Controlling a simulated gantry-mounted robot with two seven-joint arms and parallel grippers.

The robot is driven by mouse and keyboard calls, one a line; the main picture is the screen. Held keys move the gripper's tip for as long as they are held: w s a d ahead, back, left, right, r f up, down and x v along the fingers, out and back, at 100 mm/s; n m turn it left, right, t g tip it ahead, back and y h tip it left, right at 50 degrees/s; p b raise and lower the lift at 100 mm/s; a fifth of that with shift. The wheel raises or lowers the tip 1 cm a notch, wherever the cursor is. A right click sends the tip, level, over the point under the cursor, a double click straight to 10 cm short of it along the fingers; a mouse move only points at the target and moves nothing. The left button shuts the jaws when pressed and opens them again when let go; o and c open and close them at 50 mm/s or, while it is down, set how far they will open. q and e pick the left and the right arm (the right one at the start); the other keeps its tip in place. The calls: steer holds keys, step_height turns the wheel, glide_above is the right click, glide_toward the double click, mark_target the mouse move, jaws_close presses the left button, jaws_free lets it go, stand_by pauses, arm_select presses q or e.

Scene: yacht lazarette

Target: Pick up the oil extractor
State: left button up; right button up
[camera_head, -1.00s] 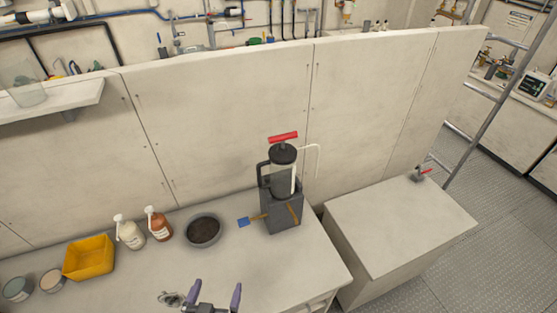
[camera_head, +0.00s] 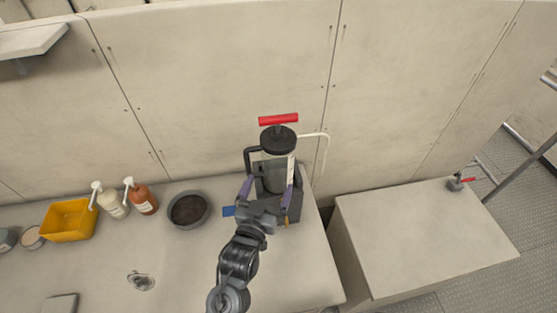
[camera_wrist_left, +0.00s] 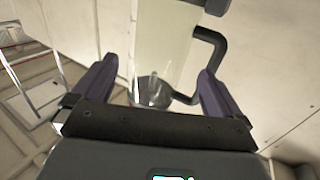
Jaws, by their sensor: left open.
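The oil extractor (camera_head: 278,145) has a clear cylinder, a black lid, a red T-handle, a black side handle and a pale hose. It stands upright in a dark grey holder (camera_head: 294,207) on the bench. My left gripper (camera_head: 268,188) is open, with one purple finger on each side of the cylinder's lower part as the head view shows it. In the left wrist view the cylinder (camera_wrist_left: 165,40) shows between and beyond the open fingers, with the black side handle (camera_wrist_left: 215,50) near the right finger. I cannot tell whether the fingers touch it. My right gripper is not in view.
A dark round bowl (camera_head: 188,209), an orange bottle (camera_head: 143,197), a cream bottle (camera_head: 112,202) and a yellow bin (camera_head: 69,219) stand left on the bench. A blue-ended brush (camera_head: 229,211) is beside the holder. A panelled wall (camera_head: 230,80) rises behind. The bench front is mostly clear.

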mark_target(273, 174)
arm_select(q)
steer(key=shift+x, duration=1)
steer(key=x, duration=0.1)
steer(key=p+x, duration=0.1)
steer(key=x, duration=0.2)
steer(key=shift+w+d+r+p, duration=0.15)
steer(key=shift+w+r+p, duration=0.05)
steer(key=shift+r+p, duration=0.2)
steer(key=shift+w+d+f, duration=0.1)
steer(key=shift+w, duration=0.3)
steer(key=shift+c, duration=0.5)
steer(key=c, duration=0.9)
steer(key=shift+c, duration=1.3)
steer(key=shift+r, duration=0.2)
